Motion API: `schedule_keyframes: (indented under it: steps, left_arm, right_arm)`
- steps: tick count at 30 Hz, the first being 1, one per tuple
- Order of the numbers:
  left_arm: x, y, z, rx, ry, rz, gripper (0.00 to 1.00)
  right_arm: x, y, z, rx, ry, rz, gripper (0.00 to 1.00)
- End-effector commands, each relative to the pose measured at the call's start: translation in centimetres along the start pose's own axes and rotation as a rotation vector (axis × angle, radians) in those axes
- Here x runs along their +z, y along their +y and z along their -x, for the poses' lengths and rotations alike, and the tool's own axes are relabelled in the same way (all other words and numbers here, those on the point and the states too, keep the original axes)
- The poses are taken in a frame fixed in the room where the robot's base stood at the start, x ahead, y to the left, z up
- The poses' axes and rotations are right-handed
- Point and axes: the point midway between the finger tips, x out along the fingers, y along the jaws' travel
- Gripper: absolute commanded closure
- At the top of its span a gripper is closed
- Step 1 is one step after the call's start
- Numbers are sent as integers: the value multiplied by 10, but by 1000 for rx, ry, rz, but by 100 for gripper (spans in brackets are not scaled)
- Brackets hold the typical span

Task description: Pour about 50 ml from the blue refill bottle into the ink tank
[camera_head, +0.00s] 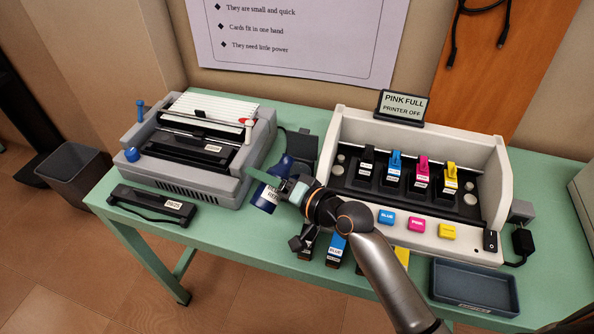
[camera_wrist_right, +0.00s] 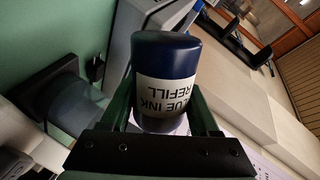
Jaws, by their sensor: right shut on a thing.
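The dark blue refill bottle (camera_head: 264,203) has a white label reading blue ink refill. My right gripper (camera_head: 281,188) is shut on it, at the left of the printer in the head view. In the right wrist view the bottle (camera_wrist_right: 165,55) is between the two green fingers, its label upside down. In the head view the arm hides part of the bottle, and its opening cannot be made out. The blue ink tank (camera_head: 393,176) stands in the white printer (camera_head: 485,150), between a black and a pink one; its blue top part is raised. My left gripper is not in view.
A grey machine (camera_head: 225,180) with paper stands at the left. A black strip-like part (camera_head: 152,203) lies before it. Dark blocks, one labelled blue (camera_head: 337,250), are at the table's front edge, partly behind my arm. A dark tray (camera_head: 475,285) is at front right. A sign (camera_head: 402,108) reads pink full, printer off.

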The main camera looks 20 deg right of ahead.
Motion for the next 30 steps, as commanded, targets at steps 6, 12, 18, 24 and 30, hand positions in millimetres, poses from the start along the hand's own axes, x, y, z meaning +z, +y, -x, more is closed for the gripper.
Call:
schedule_keyframes:
  steps: [6,12,18,24,30]
  left_arm:
    - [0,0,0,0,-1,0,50]
    - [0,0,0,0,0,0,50]
    - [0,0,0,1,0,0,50]
    - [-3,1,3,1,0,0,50]
    - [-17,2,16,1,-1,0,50]
  right_arm:
    - [0,0,0,-1,1,0,100]
    - [0,0,0,-1,1,0,100]
    - [0,0,0,-1,1,1,100]
    - [-5,-3,1,-1,23,90,100]
    - [-22,-21,5,-2,72,278,100]
